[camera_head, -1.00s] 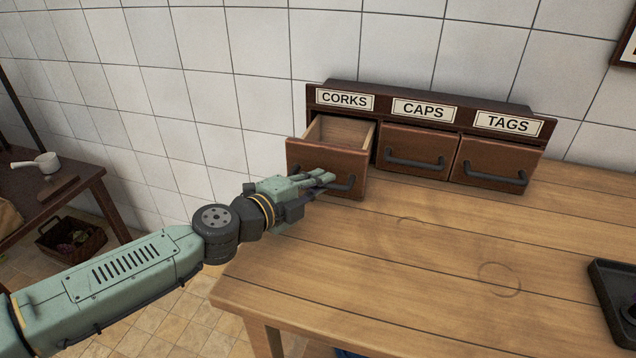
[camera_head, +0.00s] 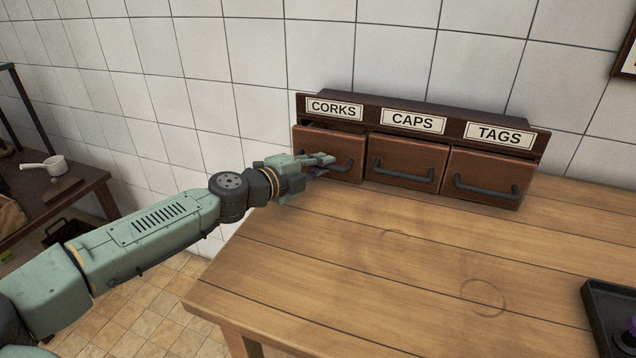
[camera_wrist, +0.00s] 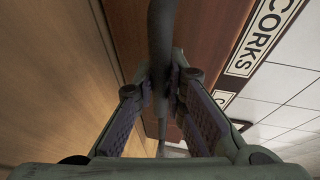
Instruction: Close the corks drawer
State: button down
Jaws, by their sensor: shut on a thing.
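The corks drawer (camera_head: 314,141) is the left one of three brown drawers in a low cabinet, under the CORKS label (camera_head: 334,109). Its front stands close to the cabinet, with a narrow dark gap showing along its top edge. My gripper (camera_head: 326,166) is at the drawer's front, shut on its dark bar handle (camera_head: 345,163). In the wrist view the handle (camera_wrist: 161,50) runs between the two fingers. The fingers hide part of the handle and the drawer front in the head view.
The caps drawer (camera_head: 405,161) and tags drawer (camera_head: 487,176) beside it look shut. The wooden table (camera_head: 350,260) is mostly clear in front of the cabinet. A black tray (camera_head: 612,318) sits at the right edge.

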jog(key=shift+w+d, duration=0.2)
jog(key=shift+w, duration=0.4)
jog(key=shift+w+d, duration=0.2)
jog(key=shift+w, duration=0.4)
jog(key=c, duration=1.6)
grip_release()
jog(key=shift+c, duration=0.2)
jog(key=shift+s, duration=0.1)
jog(key=v, duration=1.2)
